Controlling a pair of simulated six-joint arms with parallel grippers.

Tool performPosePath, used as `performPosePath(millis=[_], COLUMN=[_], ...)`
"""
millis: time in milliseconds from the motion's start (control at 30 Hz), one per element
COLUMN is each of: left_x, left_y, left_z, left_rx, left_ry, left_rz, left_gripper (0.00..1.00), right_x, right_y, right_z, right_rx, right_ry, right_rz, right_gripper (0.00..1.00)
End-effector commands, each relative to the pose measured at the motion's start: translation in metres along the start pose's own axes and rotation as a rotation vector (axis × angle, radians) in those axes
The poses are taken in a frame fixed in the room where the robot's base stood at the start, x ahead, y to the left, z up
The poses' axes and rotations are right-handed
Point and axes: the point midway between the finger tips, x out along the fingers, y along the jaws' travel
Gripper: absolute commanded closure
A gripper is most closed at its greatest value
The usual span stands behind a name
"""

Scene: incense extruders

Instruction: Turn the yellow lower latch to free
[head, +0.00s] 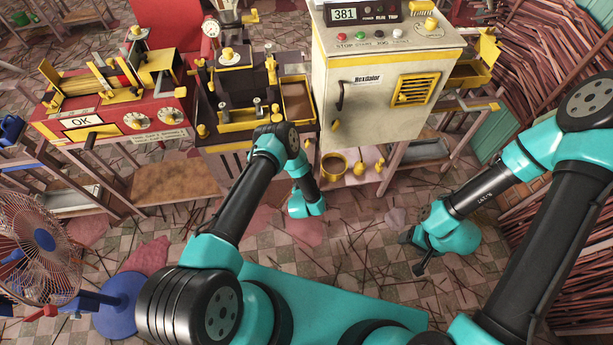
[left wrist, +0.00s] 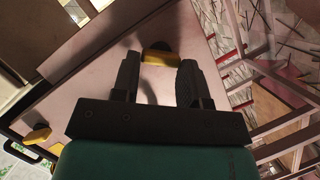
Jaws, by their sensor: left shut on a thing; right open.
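In the left wrist view, my left gripper (left wrist: 160,64) has its two dark fingers on either side of a small yellow latch (left wrist: 157,57) on a pale, flat panel (left wrist: 92,75). It is shut on this latch. A second yellow piece (left wrist: 37,134) shows at the lower left of the panel. In the head view, my left arm reaches to the centre workstation, and its fingers and the held latch are hidden. My right gripper (head: 412,254) is open and empty, low over the floor at right of centre.
A cream cabinet (head: 375,105) with a yellow vent stands at the back, right of the extruder station (head: 235,85). A red machine (head: 110,105) marked OK is at the left. A fan (head: 40,250) stands front left. Racks of sticks (head: 550,50) line the right.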

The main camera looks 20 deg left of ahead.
Motion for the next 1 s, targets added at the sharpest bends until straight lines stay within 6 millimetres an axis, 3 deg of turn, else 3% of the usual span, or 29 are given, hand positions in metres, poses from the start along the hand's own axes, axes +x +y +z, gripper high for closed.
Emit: performPosePath(millis=[400,933,967,1000], left_x=[0.0003,0.0003,0.0003,0.0003], left_y=[-0.0035,-0.0036,-0.0036,-0.0036], left_z=[0.0001,0.0003,0.0003,0.0003], left_rx=[-0.22,-0.25,-0.25,-0.25], left_ry=[0.001,0.001,0.001,0.001], left_rz=[0.091,0.104,0.104,0.104], left_gripper=[0.83,0.83,0.58,0.54], right_x=[0.0,0.0,0.0,0.0], right_y=[0.0,0.0,0.0,0.0], right_z=[0.0,0.0,0.0,0.0], right_rx=[0.0,0.0,0.0,0.0], right_ry=[0.0,0.0,0.0,0.0], right_rz=[0.0,0.0,0.0,0.0], right_gripper=[0.37,0.37,0.37,0.37])
